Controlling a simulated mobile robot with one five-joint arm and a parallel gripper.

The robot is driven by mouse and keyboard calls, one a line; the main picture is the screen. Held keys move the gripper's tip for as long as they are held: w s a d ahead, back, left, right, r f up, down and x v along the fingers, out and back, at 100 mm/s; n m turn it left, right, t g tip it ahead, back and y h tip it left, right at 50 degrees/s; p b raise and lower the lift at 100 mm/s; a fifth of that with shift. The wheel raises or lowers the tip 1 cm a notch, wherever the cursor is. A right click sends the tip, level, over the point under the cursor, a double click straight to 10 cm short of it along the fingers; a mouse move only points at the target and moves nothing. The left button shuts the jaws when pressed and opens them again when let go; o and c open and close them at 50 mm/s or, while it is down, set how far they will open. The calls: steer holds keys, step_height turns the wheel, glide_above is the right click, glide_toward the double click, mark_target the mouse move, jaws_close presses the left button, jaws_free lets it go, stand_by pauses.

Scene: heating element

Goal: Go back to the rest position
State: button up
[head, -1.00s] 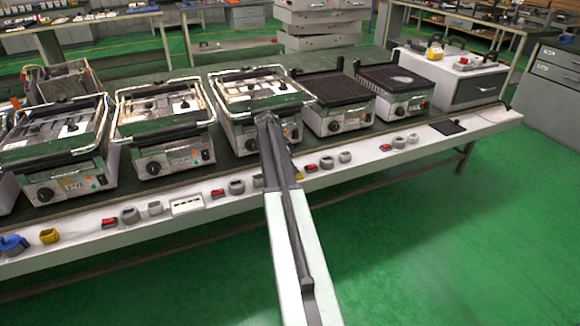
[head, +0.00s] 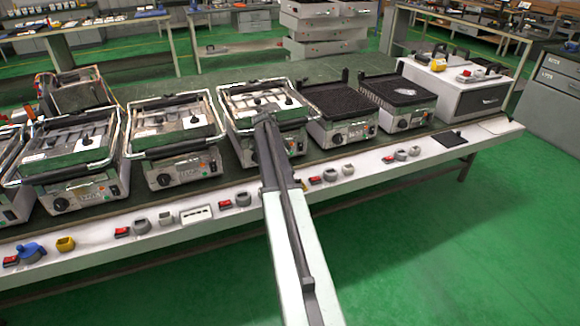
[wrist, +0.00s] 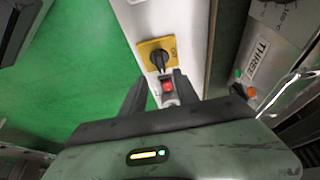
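In the wrist view, my gripper (wrist: 160,80) has its two dark fingers apart, with nothing held between them. A small red switch (wrist: 168,87) shows between the fingers, on a pale panel. A yellow-plated rotary knob (wrist: 158,55) with a black handle is just above it. I cannot tell whether the fingers touch the panel. In the head view, my arm reaches up from the bottom centre to the front of the middle grill (head: 262,100). My fingers cannot be made out there.
Several contact grills, including one at the left (head: 72,160), stand in a row on the long workbench (head: 395,172). Green floor (head: 450,260) is clear at right.

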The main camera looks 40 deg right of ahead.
steer(key=a+f+n+t+y, duration=0.15)
steer(key=a+n, duration=0.95)
steer(key=a, duration=1.9)
steer(key=s+a+n+y, duration=0.1)
steer(key=s+a+n, duration=0.45)
steer(key=a, duration=0.55)
steer(key=s+a+n+y, duration=0.2)
steer(key=s+a+n, duration=0.3)
steer(key=a, duration=0.5)
step_height(320, 180, up, 15)
steer(key=n+p, duration=0.1)
steer(key=p, duration=1.4)
steer(key=shift+w+a, duration=0.4)
steer(key=shift+a, duration=0.05)
steer(key=shift+s, duration=0.1)
